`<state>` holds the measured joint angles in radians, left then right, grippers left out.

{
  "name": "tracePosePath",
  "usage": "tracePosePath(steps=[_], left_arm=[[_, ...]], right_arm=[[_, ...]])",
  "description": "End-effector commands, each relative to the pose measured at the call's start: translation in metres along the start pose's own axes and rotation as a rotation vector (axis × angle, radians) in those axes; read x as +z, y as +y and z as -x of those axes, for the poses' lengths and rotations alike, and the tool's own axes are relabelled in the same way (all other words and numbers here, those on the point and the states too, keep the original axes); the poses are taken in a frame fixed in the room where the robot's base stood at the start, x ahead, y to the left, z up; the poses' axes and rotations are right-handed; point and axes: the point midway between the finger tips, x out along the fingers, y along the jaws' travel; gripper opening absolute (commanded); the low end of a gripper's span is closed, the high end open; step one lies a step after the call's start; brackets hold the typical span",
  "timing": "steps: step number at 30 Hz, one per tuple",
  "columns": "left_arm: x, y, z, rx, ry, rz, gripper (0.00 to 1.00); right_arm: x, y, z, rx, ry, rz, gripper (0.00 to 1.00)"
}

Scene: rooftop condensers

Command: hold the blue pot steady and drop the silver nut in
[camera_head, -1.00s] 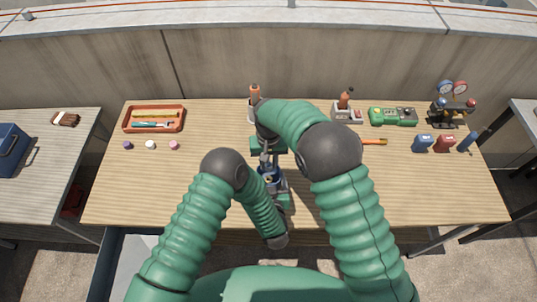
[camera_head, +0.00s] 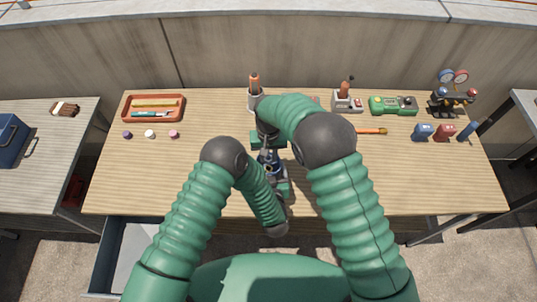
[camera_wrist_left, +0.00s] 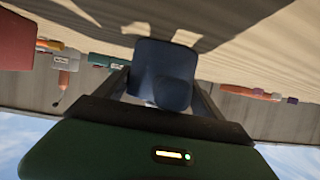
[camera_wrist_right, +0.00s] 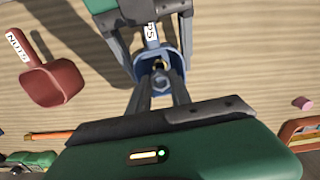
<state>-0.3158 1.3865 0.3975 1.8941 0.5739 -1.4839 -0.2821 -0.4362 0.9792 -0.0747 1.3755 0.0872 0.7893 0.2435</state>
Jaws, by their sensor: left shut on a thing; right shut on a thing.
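The blue pot (camera_head: 268,157) is near the middle of the table, partly hidden by my arms in the head view. It fills the middle of the left wrist view (camera_wrist_left: 160,65). My left gripper (camera_wrist_left: 160,92) is shut on it, one finger on each side. In the right wrist view the pot (camera_wrist_right: 143,62) shows its open mouth and a white label. My right gripper (camera_wrist_right: 160,88) has its fingertips together at the pot's mouth. A small blue-grey piece between the tips, apparently the silver nut (camera_wrist_right: 160,82), overlaps the mouth; its depth is unclear.
A red scoop (camera_wrist_right: 52,82) labelled NUTS lies beside the pot. The table's front left and right are clear.

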Motion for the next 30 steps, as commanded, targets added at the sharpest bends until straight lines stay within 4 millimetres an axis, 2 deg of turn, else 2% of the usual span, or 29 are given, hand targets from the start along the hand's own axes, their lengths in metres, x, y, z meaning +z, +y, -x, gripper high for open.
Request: tracePosePath(steps=[30], left_arm=[[-0.001,0.000,0.000,0.000,0.001,0.000,0.52]], right_arm=[[0.000,0.000,-0.013,0.000,0.000,0.000,0.00]])
